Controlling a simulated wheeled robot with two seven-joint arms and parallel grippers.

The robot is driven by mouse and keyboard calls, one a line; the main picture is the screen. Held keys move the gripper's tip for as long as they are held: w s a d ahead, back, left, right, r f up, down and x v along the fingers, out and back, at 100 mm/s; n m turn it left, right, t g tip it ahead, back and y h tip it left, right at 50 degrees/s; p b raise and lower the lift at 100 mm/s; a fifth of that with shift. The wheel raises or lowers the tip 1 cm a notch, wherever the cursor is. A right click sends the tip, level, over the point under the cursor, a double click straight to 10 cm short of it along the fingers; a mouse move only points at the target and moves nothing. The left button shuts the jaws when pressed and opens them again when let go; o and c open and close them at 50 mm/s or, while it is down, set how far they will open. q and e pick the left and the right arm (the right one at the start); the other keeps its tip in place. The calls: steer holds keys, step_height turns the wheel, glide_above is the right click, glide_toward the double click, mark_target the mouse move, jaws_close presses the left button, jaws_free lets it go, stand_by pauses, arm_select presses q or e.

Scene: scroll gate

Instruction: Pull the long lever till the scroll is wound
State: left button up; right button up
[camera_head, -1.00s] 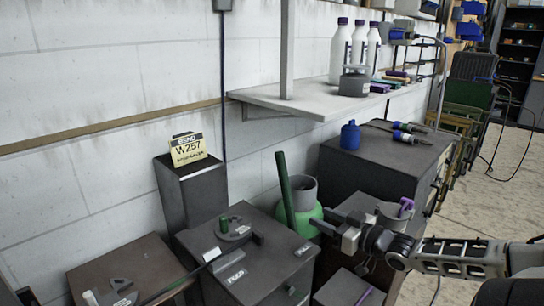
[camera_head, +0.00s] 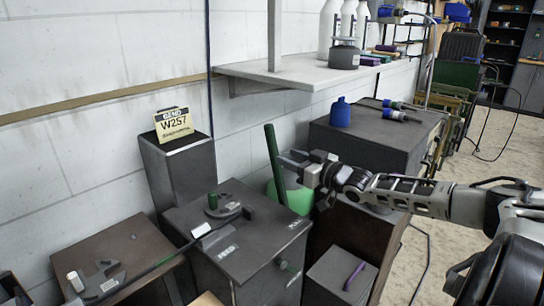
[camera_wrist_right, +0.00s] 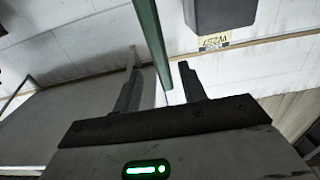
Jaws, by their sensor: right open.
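The long green lever (camera_head: 274,158) stands upright, leaning slightly left, at the right rear of the dark cabinet in the head view. It also shows in the right wrist view (camera_wrist_right: 150,42), running down between the two fingers. My right gripper (camera_head: 284,160) is open beside the lever's upper part, its fingertips at the bar. In the wrist view (camera_wrist_right: 160,62) gaps show beside the bar, so I cannot tell whether a finger touches it. I cannot pick out a scroll for certain. My left gripper is not in view.
A green rounded vessel (camera_head: 297,200) sits behind my gripper. A shelf (camera_head: 300,72) with bottles runs above.

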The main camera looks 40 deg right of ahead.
mark_target(277, 151)
steer(key=w, duration=0.5)
steer(key=shift+a+r+b, duration=0.15)
steer(key=shift+a+b, duration=0.05)
steer(key=shift+b, duration=0.1)
steer(key=shift+w+a, duration=0.15)
steer(key=shift+w, duration=1)
jaws_close()
